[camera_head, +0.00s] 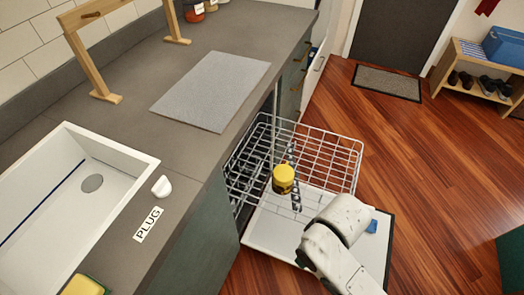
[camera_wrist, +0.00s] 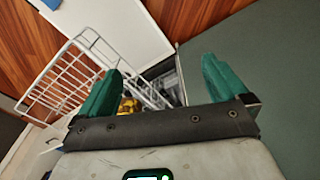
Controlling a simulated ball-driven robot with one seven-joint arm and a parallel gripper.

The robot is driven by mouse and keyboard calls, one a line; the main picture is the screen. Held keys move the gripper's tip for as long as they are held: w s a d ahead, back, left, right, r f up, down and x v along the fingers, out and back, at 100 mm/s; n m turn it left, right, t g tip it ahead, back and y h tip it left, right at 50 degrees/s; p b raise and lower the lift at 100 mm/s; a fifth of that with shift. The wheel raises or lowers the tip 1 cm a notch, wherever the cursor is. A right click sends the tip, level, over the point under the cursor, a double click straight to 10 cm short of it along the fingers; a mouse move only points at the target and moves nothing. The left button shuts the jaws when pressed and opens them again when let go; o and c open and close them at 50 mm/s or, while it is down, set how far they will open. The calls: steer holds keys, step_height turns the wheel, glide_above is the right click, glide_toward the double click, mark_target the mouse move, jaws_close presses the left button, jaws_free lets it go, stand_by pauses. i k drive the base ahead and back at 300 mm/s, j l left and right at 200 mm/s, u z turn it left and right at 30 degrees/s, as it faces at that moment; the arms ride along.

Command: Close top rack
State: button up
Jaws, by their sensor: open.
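The top rack (camera_head: 335,160) is a white wire basket pulled out of the dishwasher under the counter. Its outer part hangs over the lowered white door (camera_head: 270,225). A yellow object (camera_head: 283,173) shows within the rack's outline; I cannot tell what it rests on. In the wrist view the rack (camera_wrist: 62,85) is at the left, beyond my left finger, and the yellow object (camera_wrist: 128,104) is partly hidden by that finger. My gripper (camera_wrist: 162,72) is open, with two green fingers apart and nothing between them. In the head view my arm covers part of the door and hides the gripper.
The counter edge runs above the dishwasher, with a grey mat (camera_head: 211,90) and a white sink (camera_head: 75,195) on the counter. The wooden floor (camera_head: 440,170) to the right is open. A shoe rack (camera_head: 482,85) and a doormat (camera_head: 387,82) are farther back.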

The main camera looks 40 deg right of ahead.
mark_target(353, 192)
steer(key=z, duration=0.5)
steer(key=j+z, duration=0.1)
steer(key=z, duration=0.35)
steer(key=k+z, duration=0.1)
steer(key=z, duration=0.9)
steer(key=k+z, duration=0.25)
steer(key=k+l, duration=0.05)
steer(key=k, duration=0.05)
